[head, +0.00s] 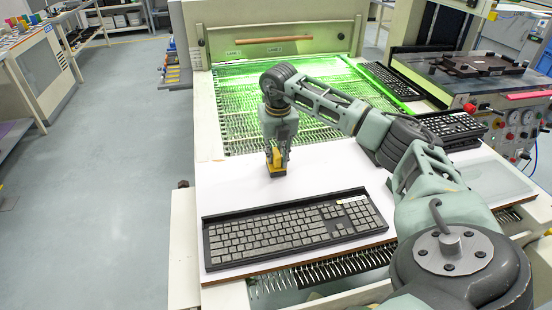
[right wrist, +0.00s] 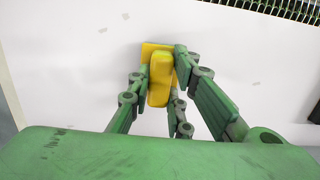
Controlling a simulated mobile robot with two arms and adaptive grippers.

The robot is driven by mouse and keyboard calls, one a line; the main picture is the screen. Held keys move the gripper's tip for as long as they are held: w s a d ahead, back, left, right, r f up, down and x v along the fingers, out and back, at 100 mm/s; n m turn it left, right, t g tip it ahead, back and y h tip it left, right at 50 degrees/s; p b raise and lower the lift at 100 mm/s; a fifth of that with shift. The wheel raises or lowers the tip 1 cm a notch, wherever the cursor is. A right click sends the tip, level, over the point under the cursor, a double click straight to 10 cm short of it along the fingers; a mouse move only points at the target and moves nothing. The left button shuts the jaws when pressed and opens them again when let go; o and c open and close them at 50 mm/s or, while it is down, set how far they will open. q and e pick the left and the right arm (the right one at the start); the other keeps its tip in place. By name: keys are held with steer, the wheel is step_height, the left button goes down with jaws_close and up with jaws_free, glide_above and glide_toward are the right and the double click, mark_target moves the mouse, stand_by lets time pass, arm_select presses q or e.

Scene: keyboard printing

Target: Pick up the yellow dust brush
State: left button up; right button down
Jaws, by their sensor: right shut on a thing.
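The yellow dust brush (head: 275,164) stands on the white board, behind the keyboard in the head view. It also shows in the right wrist view (right wrist: 160,80), with its yellow handle between the fingers and a flat yellow part beyond. My right gripper (head: 277,156) points down from above and is shut on the brush handle. In the right wrist view my right gripper (right wrist: 160,85) has its fingers on both sides of the handle. The brush's lower edge seems to be at or close to the board; I cannot tell if it touches. My left gripper is not in view.
A black keyboard (head: 290,230) lies in a tray at the board's front. The white board (head: 225,183) is clear around the brush. A green-lit mesh conveyor (head: 240,110) runs behind it. Stacked keyboards (head: 452,127) and a control panel (head: 515,130) stand at the right.

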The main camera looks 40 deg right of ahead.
mark_target(277, 152)
steer(key=shift+r+p, duration=0.8)
steer(key=r+p, duration=0.2)
steer(key=r, duration=0.1)
steer(key=shift+s+d+r+p, duration=0.15)
steer(key=shift+d+p, duration=0.05)
steer(key=shift+p, duration=0.2)
steer(key=s+d+r+p, duration=0.2)
steer(key=s+d+r, duration=0.4)
steer(key=s+d, duration=0.1)
steer(key=shift+s+d, duration=0.4)
steer(key=shift+d, duration=0.1)
steer(key=c, duration=2.1)
jaws_free()
jaws_close()
